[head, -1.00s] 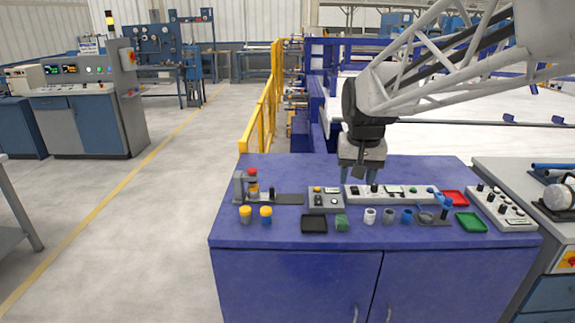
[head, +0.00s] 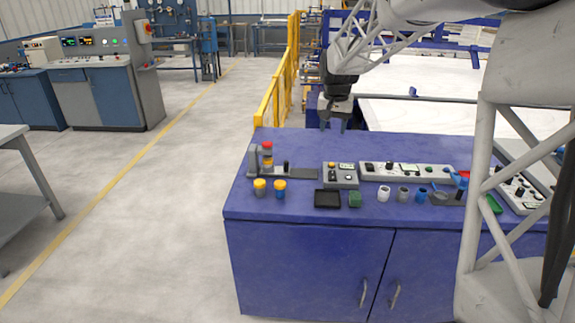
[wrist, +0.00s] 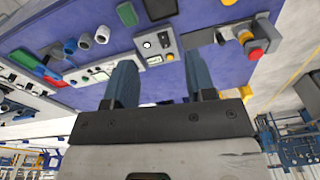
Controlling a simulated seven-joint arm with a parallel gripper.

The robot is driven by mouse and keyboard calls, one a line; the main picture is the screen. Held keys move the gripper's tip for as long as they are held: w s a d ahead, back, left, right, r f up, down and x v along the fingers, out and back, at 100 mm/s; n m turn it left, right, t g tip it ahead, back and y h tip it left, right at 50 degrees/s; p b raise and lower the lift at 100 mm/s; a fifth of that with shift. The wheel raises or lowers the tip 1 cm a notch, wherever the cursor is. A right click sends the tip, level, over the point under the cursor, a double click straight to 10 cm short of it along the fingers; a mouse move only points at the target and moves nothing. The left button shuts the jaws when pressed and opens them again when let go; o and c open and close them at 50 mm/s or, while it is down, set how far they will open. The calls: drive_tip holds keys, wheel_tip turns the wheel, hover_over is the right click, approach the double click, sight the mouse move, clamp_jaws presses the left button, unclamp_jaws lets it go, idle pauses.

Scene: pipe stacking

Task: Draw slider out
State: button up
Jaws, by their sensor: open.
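The slider is a flat dark grey strip (head: 303,173) with a small black knob (head: 286,167). It lies on the blue bench at the foot of a grey stand (head: 254,160) that holds a stacked red and yellow piece (head: 267,152). In the wrist view the stand and its red and yellow piece (wrist: 251,46) are at upper right, with the black knob (wrist: 219,38) left of them. My gripper (head: 333,122) is open and empty near the bench's back edge, apart from the slider, above and to its right in the picture. Its two fingers (wrist: 160,78) point toward the bench.
A grey control box (head: 340,175) and a long panel (head: 405,171) stand right of the slider. Two yellow-capped pieces (head: 269,188), a black tray (head: 327,198), a green block (head: 354,199) and several small cups are in front. A yellow railing (head: 280,90) is behind.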

drive_tip(key=w+a+f, duration=0.4)
drive_tip(key=w+f, duration=0.1)
drive_tip(key=w, duration=0.3)
drive_tip(key=w+a+f, duration=0.4)
drive_tip(key=w+f, duration=0.1)
drive_tip(key=w, duration=0.2)
drive_tip(key=g, duration=0.1)
approach(286, 171)
drive_tip(key=shift+w+d+r+m, duration=0.15)
drive_tip(key=shift+w+r+m, duration=0.2)
drive_tip(key=shift+m, duration=0.05)
drive_tip(key=shift+w+a+f, duration=0.25)
drive_tip(key=shift+f, duration=0.15)
drive_tip(key=shift+f, duration=0.15)
drive_tip(key=shift+f, duration=3.8)
clamp_jaws()
